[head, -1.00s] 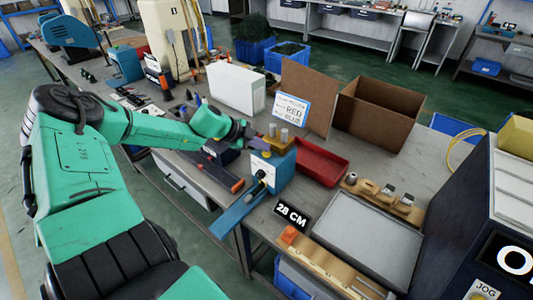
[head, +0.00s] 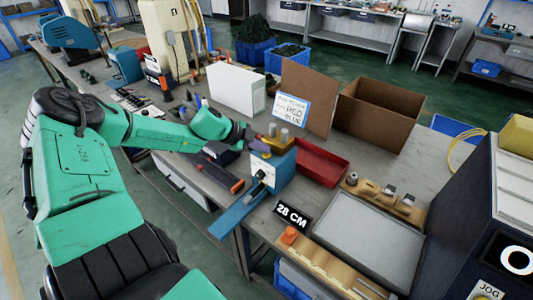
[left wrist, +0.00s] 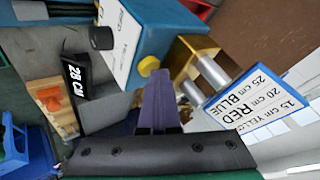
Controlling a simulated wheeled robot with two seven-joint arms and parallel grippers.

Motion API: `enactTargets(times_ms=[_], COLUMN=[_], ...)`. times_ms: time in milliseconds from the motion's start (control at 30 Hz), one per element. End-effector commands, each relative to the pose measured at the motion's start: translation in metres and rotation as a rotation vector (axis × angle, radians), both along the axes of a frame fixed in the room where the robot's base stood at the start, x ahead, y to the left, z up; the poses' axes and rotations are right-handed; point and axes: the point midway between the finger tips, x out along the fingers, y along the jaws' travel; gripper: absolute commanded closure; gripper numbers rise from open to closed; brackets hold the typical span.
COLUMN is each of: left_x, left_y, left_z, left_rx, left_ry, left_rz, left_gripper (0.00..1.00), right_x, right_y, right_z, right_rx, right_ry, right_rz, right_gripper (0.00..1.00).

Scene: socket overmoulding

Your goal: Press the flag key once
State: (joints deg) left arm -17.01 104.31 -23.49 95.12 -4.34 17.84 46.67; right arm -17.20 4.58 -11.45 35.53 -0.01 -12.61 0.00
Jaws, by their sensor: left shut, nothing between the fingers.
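A blue box with a white front panel (head: 271,172) stands on the bench, with a brass block and two silver cylinders (head: 279,138) on top. In the left wrist view the blue box (left wrist: 160,27) has a round yellow key (left wrist: 149,66) and a black knob (left wrist: 101,38). No flag mark is readable on the yellow key. My left gripper (head: 259,143) is at the box's upper left side. Its purple fingers (left wrist: 159,80) are shut and empty, with tips right by the yellow key. I cannot tell whether they touch it. My right gripper is not in view.
A red tray (head: 321,168) lies behind the box. A "28 CM" plate (head: 292,215), wooden fixture (head: 331,268) and grey tray (head: 370,235) are to the right. Black-and-orange tools lie left.

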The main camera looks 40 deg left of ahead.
Motion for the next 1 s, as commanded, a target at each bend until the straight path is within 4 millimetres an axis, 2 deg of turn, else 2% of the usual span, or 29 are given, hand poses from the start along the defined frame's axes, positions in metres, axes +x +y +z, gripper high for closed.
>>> enactTargets(times_ms=[367,700,1000], left_x=[0.000,0.000,0.000], left_y=[0.000,0.000,0.000], left_z=[0.017,0.018,0.048], left_rx=[0.001,0.001,0.000], left_ry=[0.001,0.001,0.001], left_rz=[0.000,0.000,-0.001], left_gripper=[1.00,1.00,1.00], right_x=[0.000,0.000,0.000], right_y=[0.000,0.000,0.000], right_z=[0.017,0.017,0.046], right_rx=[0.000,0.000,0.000], right_ry=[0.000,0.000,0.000], right_rz=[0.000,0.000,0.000], right_gripper=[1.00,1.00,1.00])
